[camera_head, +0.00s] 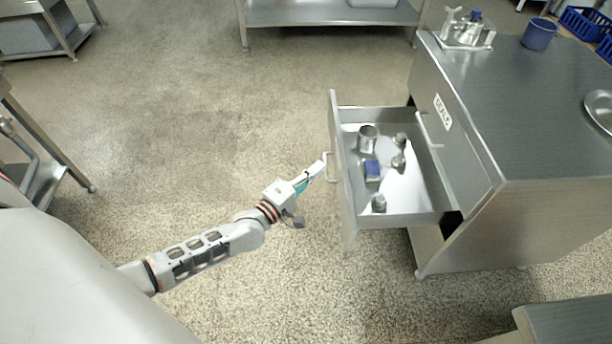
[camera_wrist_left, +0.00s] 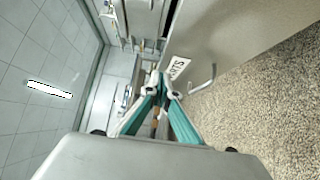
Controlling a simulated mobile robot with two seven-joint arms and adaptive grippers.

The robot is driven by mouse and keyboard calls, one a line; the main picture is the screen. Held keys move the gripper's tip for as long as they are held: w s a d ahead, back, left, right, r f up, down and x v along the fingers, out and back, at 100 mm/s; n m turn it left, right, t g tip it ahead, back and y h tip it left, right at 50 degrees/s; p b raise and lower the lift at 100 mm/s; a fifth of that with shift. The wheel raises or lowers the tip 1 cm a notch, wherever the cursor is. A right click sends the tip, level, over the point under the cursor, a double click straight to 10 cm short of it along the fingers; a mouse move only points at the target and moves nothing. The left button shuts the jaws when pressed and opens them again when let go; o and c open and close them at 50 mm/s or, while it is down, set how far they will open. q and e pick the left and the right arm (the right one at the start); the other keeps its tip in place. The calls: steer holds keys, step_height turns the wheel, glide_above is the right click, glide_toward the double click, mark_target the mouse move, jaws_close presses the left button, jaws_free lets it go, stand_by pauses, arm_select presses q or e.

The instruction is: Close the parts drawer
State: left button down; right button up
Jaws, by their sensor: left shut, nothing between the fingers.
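The parts drawer (camera_head: 341,190) is pulled out from the metal cabinet, and its inside shows in the head view. Several metal parts and a blue block (camera_head: 372,170) lie in it. Its front carries a bar handle (camera_head: 329,166). In the left wrist view the drawer's label (camera_wrist_left: 179,68) and handle (camera_wrist_left: 204,80) show just beyond the fingers. My left gripper (camera_head: 318,169) is shut and empty, close to the drawer front by the handle; contact cannot be told. Its fingertips meet in the left wrist view (camera_wrist_left: 161,86). My right gripper is in neither view.
The cabinet (camera_head: 545,120) has a second handle and label above the drawer. The floor left of the drawer is clear. A metal bench edge (camera_head: 570,322) is at lower right.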

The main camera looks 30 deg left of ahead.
mark_target(341, 161)
arm_select(q)
steer(key=w+d, duration=0.2)
steer(key=shift+w+d+f, duration=0.1)
steer(key=shift+d, duration=0.3)
steer(key=shift+w+d, duration=0.25)
steer(key=shift+d, duration=0.1)
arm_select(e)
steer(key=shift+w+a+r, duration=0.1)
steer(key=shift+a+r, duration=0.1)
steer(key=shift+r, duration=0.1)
